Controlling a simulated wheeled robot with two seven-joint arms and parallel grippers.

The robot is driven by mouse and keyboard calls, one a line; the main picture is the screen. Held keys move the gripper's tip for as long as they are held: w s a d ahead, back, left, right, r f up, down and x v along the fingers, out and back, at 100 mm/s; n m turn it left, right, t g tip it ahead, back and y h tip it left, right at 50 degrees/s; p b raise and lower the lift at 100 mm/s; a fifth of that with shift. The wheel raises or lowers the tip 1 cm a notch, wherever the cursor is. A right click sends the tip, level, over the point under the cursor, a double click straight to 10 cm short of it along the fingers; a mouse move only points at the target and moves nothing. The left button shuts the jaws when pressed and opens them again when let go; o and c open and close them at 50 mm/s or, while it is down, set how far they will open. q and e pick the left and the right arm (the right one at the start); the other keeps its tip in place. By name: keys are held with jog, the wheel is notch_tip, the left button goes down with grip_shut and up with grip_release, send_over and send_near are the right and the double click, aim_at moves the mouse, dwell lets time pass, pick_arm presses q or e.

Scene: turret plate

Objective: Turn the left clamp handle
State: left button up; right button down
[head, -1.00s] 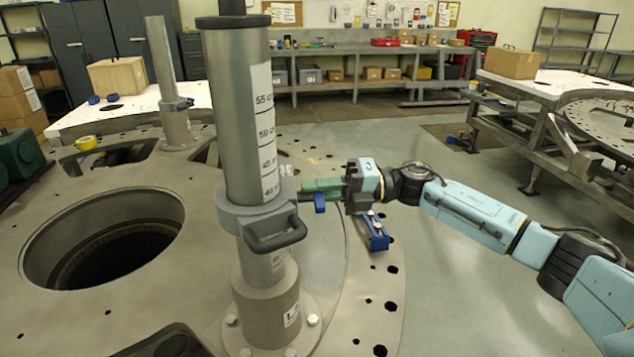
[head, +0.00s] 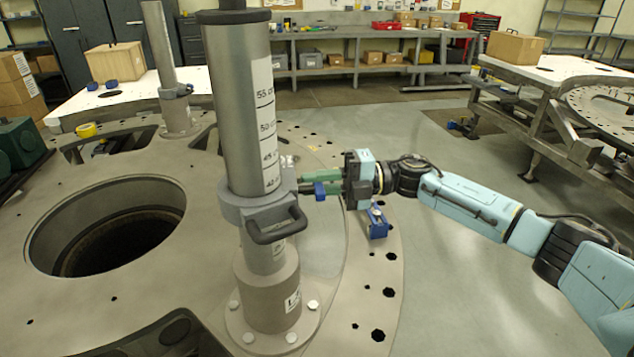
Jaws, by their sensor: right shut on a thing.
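A large grey post (head: 238,110) with a centimetre scale stands upright on the round turret plate (head: 60,320). A grey clamp collar (head: 245,207) goes around it and has a dark loop grip (head: 277,228) in front. A blue clamp handle (head: 320,191) sits on a short dark stem at the collar's right side. My right gripper (head: 322,182) reaches in from the right with its green fingers at the handle and is shut on it. The fingers partly hide the handle, so its exact turn angle is hard to tell. My left gripper is out of view.
A blue fixture (head: 377,223) stands on the plate's rim just below my right gripper. A wide round hole (head: 110,225) opens at the left. A thinner post (head: 160,45) with its own collar stands behind. Open floor (head: 460,250) lies at the right.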

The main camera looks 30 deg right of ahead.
jog(key=c, duration=1.4)
grip_release()
jog(key=shift+o, duration=0.2)
jog(key=shift+d, duration=0.15)
jog(key=b+v, duration=0.4)
jog(key=v, duration=0.9)
jog(key=shift+s, duration=0.1)
